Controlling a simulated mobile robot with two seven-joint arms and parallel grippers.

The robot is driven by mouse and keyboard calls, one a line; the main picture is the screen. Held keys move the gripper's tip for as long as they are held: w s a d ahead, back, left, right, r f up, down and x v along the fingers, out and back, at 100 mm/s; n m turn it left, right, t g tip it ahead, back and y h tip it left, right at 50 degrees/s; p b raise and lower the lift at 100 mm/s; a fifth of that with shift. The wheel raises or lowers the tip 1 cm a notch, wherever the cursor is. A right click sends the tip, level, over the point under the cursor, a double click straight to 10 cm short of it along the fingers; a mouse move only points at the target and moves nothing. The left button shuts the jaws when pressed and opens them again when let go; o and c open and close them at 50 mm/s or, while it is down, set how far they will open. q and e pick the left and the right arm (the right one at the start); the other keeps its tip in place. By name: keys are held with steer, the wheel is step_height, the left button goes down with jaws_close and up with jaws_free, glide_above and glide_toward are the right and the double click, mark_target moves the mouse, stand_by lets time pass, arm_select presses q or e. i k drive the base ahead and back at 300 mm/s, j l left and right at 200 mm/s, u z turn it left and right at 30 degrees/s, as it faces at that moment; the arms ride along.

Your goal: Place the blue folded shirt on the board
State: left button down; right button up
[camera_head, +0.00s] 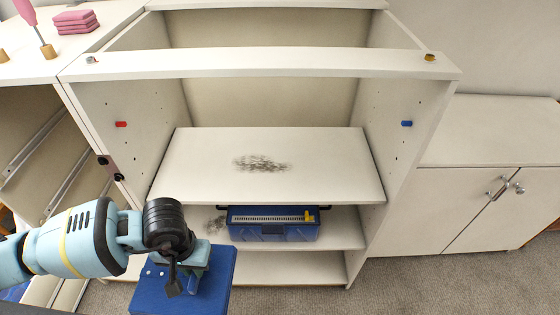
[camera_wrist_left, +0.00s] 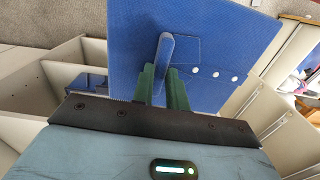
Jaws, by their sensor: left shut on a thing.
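The blue folded shirt (camera_head: 215,290) is held by my left gripper (camera_head: 188,270) in front of the cabinet, at the lower left of the head view. In the left wrist view the shirt (camera_wrist_left: 220,45) is a flat blue slab with white buttons. The green fingers of my left gripper (camera_wrist_left: 162,85) are shut on a raised blue part of it. The board (camera_head: 320,165) is the wide white shelf in the cabinet, with a dark smudge (camera_head: 262,163) and nothing standing on it. The shirt is apart from the board, in front and lower left. My right gripper is not in view.
A blue case (camera_head: 272,229) with a yellow-ended strip stands on the shelf below the board. Cabinet side walls flank the board, with a red peg (camera_head: 121,124) left and a blue peg (camera_head: 406,124) right. Pink folded cloths (camera_head: 75,22) lie on the left top.

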mark_target(267, 166)
steer(key=l, duration=0.65)
steer(key=i, duration=0.95)
